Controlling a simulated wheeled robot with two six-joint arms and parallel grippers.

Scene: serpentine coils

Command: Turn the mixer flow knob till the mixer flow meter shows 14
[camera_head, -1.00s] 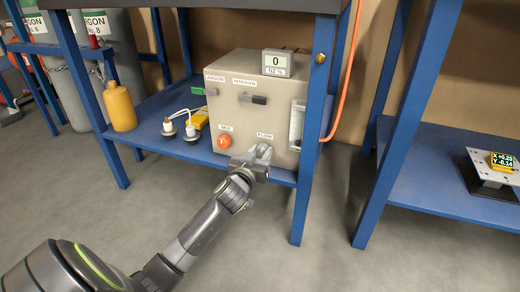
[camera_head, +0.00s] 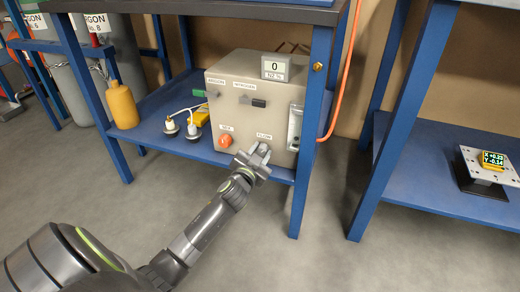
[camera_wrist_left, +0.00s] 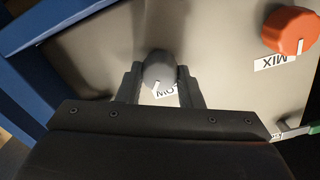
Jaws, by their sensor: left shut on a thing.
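The mixer (camera_head: 232,113) is a beige box on the blue shelf under the bench. The grey flow knob (camera_wrist_left: 158,70) sits low on its front face, beside the FLOW label, with a white pointer mark. My left gripper (camera_head: 259,152) is shut on this knob, one finger on each side. The knob is mostly hidden in the head view. The flow meter (camera_head: 295,127) is a clear upright tube at the right of the front; its reading is too small to tell. My right gripper is in neither view.
An orange MIX knob (camera_head: 225,140) is beside the flow knob; it also shows in the wrist view (camera_wrist_left: 290,30). A display (camera_head: 276,67) on top reads 0. A blue bench leg (camera_head: 311,125) stands close at the right. A yellow bottle (camera_head: 122,106) stands at the left.

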